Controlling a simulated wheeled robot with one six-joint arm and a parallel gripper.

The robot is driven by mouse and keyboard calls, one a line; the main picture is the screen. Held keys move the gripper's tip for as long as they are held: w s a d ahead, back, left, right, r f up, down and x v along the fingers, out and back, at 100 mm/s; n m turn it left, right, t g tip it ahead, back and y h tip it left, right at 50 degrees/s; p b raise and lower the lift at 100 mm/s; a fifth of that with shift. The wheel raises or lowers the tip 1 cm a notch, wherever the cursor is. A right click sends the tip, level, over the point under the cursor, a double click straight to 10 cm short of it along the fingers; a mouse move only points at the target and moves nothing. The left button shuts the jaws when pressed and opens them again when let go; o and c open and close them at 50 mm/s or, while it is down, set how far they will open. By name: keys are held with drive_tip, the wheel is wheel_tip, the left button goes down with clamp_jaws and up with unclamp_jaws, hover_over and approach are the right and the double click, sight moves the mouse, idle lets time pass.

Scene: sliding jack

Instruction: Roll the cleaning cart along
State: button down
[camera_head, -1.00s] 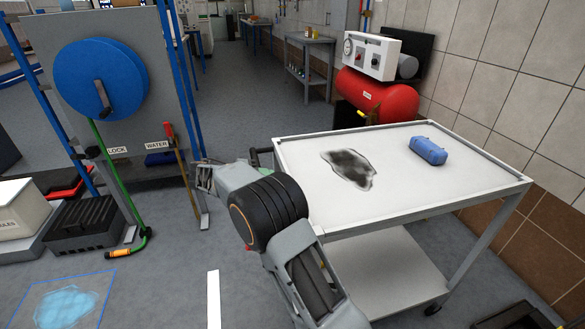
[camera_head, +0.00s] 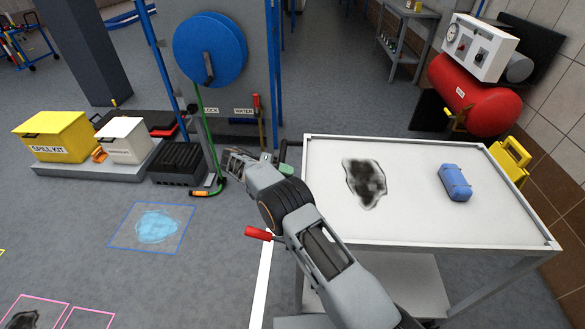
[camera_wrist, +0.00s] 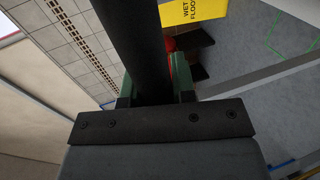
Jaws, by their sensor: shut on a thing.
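The cleaning cart (camera_head: 420,222) is a white-topped trolley with a grey frame and a lower shelf, at the right of the head view. A blue block (camera_head: 454,183) and a black smudge (camera_head: 367,182) are on its top. My arm reaches up along the cart's left side. In the wrist view my gripper (camera_wrist: 155,88) has green fingers on either side of a dark bar (camera_wrist: 138,40), shut on it. The bar seems to be the cart's handle. In the head view my arm mostly hides the grip; a bit of green shows at the cart's far left corner.
A red handle (camera_head: 258,233) shows left of my arm. A hose reel (camera_head: 209,50), spill kit (camera_head: 55,137) and bins are at the back left. Floor at left is open.

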idle(0.3)
drive_tip(key=c, duration=0.9)
unclamp_jaws()
drive_tip(key=shift+w, duration=0.1)
drive_tip(key=shift+c, duration=0.2)
